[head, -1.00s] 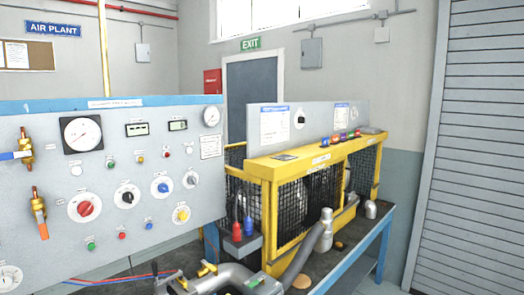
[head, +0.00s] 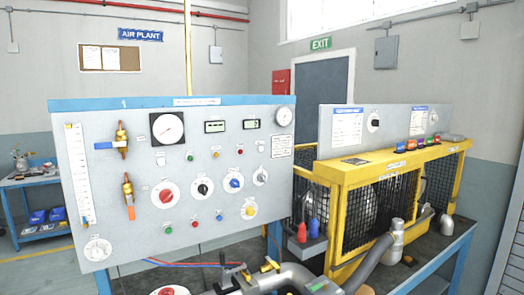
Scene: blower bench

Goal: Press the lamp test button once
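The grey control panel (head: 92,188) with a blue top edge stands at the left and middle of the head view. Small green (head: 168,229), red (head: 195,223) and blue (head: 220,217) buttons sit in its lower row. A green lamp (head: 190,157), a yellow lamp (head: 215,155) and a red lamp (head: 239,152) sit in a row higher up. The labels are too small to read, so I cannot tell which one is the lamp test button. Neither of my grippers is in view.
The panel also carries red (head: 165,196), black (head: 204,188), blue (head: 235,183) and yellow (head: 249,211) knobs and orange-handled valve (head: 129,204). A yellow caged blower (head: 335,195) stands to the right. Grey pipes (head: 287,275) run in front. A blue workbench (head: 42,212) stands far left.

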